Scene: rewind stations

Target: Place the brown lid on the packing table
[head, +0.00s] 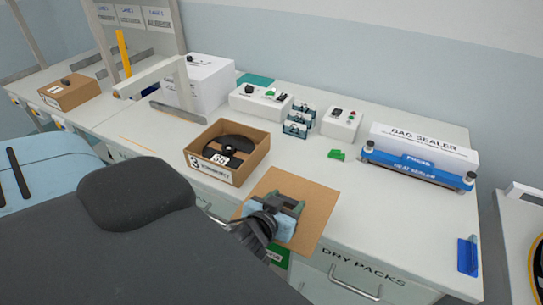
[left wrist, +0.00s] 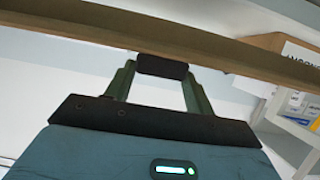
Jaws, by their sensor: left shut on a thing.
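The brown lid (head: 312,198) is a flat brown square with a black knob. My left gripper (head: 284,203) is shut on that knob and hides the lid's middle in the head view. In the left wrist view my left gripper (left wrist: 160,72) grips the knob between its two green fingers, and the lid (left wrist: 225,52) crosses the top as a thin edge. The lid is over the front edge of the white packing table (head: 372,215), just right of the open brown box (head: 215,173). I cannot tell whether it touches the table. My right gripper is not in view.
The open box holds a black reel (head: 229,150). Behind stand small white devices (head: 341,123) and blue-grey holders (head: 297,122). A blue bag sealer (head: 418,172) is at the right. A lidded box (head: 70,92) stands far left. Bare tabletop lies right of the lid.

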